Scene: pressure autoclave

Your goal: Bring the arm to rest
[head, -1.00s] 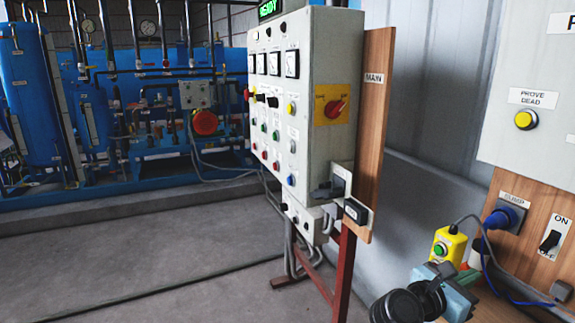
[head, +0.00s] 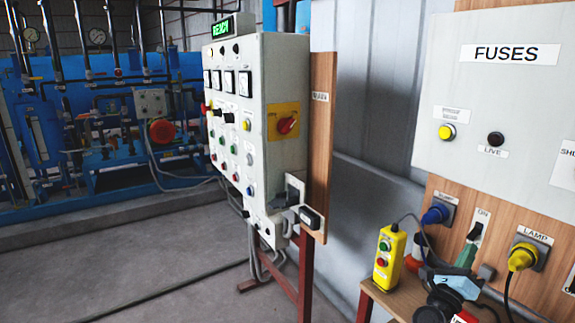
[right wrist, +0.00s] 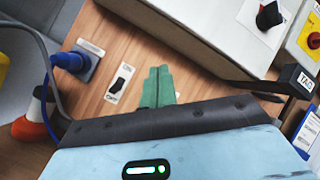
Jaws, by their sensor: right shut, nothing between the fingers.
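My right gripper (head: 470,246) is at the lower right of the head view, its green fingers shut and empty. They point up beside the black ON/OFF rocker switch (head: 478,229) on the wooden board. In the right wrist view the closed fingers (right wrist: 158,72) stand just right of the switch (right wrist: 121,82); I cannot tell whether they touch the board. My left gripper is not in view.
A blue plug (head: 435,214) and a yellow lamp plug (head: 522,256) flank the switch. A yellow button box (head: 390,262) stands on the wooden shelf (head: 378,298), with loose cables nearby. The control cabinet (head: 268,150) stands left; open floor lies beyond.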

